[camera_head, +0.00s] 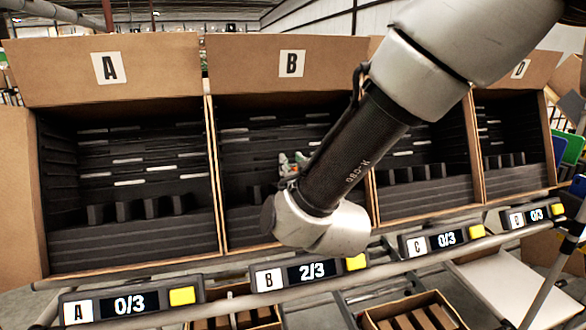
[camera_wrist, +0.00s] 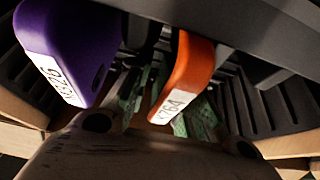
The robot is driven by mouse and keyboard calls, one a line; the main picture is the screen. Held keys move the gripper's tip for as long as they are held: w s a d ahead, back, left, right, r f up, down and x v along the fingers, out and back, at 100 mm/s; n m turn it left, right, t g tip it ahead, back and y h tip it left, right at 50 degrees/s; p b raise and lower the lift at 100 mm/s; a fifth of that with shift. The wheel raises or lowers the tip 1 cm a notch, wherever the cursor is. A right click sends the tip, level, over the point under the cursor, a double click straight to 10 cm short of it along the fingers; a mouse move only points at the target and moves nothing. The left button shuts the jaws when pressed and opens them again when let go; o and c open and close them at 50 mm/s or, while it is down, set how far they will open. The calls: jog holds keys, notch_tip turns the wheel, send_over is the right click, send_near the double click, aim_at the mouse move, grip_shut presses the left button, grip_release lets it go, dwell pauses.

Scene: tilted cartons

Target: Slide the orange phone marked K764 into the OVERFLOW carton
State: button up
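In the wrist view an orange phone (camera_wrist: 187,72) with a white label reading K764 stands near the middle, its labelled end toward my gripper. A purple phone (camera_wrist: 75,45), also with a white label, stands to its left, apart from it. My gripper's body (camera_wrist: 170,150) fills the bottom of the wrist view; its fingertips cannot be made out, so neither opening nor hold on the orange phone can be told. In the head view my arm reaches down in front of carton B (camera_head: 275,240) and hides the gripper. No OVERFLOW label is readable.
Tilted cartons A (camera_head: 110,90), C (camera_head: 430,205) and D (camera_head: 525,185) stand beside B, with dark slotted foam inside. Displays along the front rail read A 0/3, B 2/3, C 0/3, D 0/3. Lower divided cartons (camera_head: 372,318) show below the rail.

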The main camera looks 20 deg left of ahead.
grip_shut()
jog(key=shift+s+d+r, duration=0.1)
jog(key=shift+s, duration=0.05)
jog(key=shift+s+d+r, duration=0.55)
jog(key=shift+s+r, duration=0.2)
jog(key=shift+s, duration=0.1)
jog(key=s+d+r, duration=0.6)
jog(key=s, duration=0.3)
jog(key=shift+s+r, duration=0.3)
jog(key=shift+s, duration=0.1)
dwell(0.3)
